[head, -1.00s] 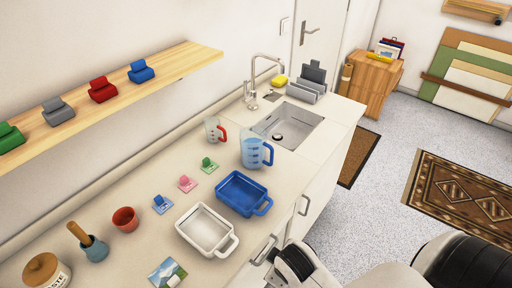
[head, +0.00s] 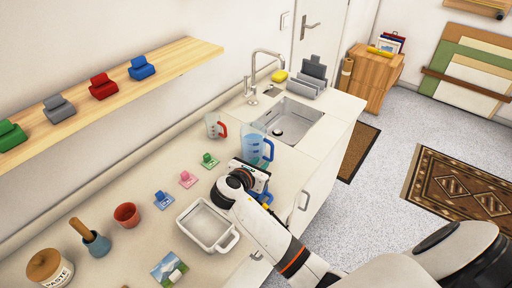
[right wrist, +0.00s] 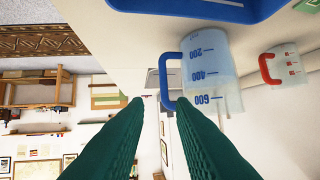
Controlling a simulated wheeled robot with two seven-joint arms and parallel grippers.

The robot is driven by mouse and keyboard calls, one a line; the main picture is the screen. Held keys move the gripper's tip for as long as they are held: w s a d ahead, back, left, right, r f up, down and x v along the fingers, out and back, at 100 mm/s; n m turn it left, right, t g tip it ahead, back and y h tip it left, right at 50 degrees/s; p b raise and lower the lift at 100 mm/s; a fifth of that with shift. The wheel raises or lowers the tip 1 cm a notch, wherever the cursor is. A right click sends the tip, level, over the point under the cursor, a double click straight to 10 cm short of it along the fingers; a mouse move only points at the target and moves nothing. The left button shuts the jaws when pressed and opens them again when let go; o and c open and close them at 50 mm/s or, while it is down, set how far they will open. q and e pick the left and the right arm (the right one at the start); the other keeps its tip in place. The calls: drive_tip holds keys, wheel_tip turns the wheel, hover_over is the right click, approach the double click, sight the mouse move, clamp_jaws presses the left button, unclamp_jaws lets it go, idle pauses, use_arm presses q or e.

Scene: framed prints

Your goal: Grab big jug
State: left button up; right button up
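The big jug (head: 252,146) is clear with a blue tint, blue markings and a blue handle. It stands upright on the counter in front of the sink. My right gripper (head: 257,168) is just on the near side of it, over the blue dish. In the right wrist view, which is upside down, the jug (right wrist: 212,72) is beyond the two green fingers (right wrist: 161,101). The fingers are apart, with the blue handle seen between and past their tips. I cannot tell whether they touch it. A smaller jug with a red handle (head: 214,127) stands to the left. My left gripper is out of view.
The blue dish (head: 266,198) is mostly hidden under my right arm. A white dish (head: 205,228) lies beside it. Small coloured clips on cards (head: 187,180), a red cup (head: 126,215) and the sink (head: 290,122) are also on the counter. A shelf (head: 115,98) hangs on the wall.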

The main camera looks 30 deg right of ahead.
sight(272, 158)
drive_tip(key=shift+n, duration=0.4)
drive_tip(key=x, duration=0.4)
drive_tip(key=r+p+x, duration=0.1)
drive_tip(key=x, duration=0.1)
drive_tip(key=shift+w+d+f, duration=0.2)
drive_tip(key=shift+w+d, duration=0.1)
drive_tip(key=shift+w, duration=0.2)
drive_tip(key=shift+f+p+x, duration=0.1)
drive_tip(key=shift+p+x, duration=0.1)
drive_tip(key=shift+x, duration=1.2)
drive_tip(key=shift+f+p+x, duration=0.15)
drive_tip(key=shift+p+x, duration=0.05)
drive_tip(key=shift+x, duration=1.15)
drive_tip(key=shift+a, duration=0.15)
clamp_jaws()
drive_tip(key=shift+r, duration=0.1)
